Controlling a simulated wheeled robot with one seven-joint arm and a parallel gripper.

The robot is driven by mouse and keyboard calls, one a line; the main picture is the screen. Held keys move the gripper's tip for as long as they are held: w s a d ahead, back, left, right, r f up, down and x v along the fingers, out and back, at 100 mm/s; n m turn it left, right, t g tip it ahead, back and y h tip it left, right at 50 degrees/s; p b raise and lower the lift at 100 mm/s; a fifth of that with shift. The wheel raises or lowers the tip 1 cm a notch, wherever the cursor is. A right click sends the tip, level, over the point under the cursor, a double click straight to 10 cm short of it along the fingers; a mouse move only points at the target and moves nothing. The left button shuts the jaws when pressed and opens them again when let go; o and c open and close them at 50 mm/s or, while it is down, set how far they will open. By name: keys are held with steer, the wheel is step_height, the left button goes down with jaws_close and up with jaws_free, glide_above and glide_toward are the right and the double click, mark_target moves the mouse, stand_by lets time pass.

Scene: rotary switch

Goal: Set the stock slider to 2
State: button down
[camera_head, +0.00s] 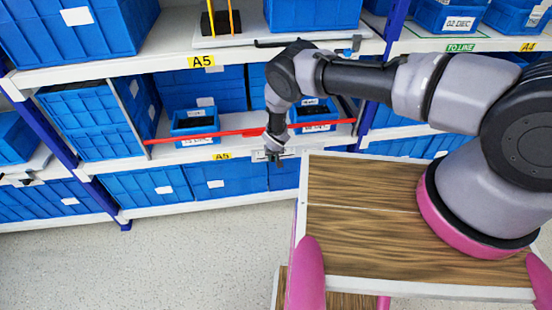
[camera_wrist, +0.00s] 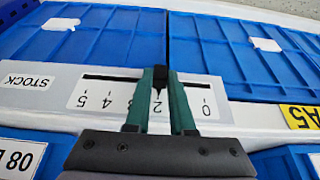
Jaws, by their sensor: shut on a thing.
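The stock slider is a white panel (camera_wrist: 60,88) marked STOCK, with a dark slot and a number scale. In the wrist view 5 is at the left and 0 at the right. My gripper (camera_wrist: 160,78) is shut on the black slider knob (camera_wrist: 160,74), with a green finger on each side. The knob stands in line with the 2, which shows between the fingers. The 1 is hidden behind the right finger, and the 3 is partly covered. In the head view my gripper (camera_head: 273,152) is at the front edge of the middle shelf.
Blue bins (camera_head: 190,122) stand on the shelf behind my gripper, with a red bar (camera_head: 200,136) across their front. More blue crates (camera_head: 147,187) sit below. A yellow A5 tag (camera_wrist: 300,117) is right of the panel. The floor (camera_head: 140,265) in front is clear.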

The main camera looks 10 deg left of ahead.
steer(key=c, duration=0.8)
jaws_free()
steer(key=shift+o, duration=0.2)
steer(key=v, duration=1)
steer(key=shift+s+r, duration=0.2)
steer(key=shift+r, duration=0.15)
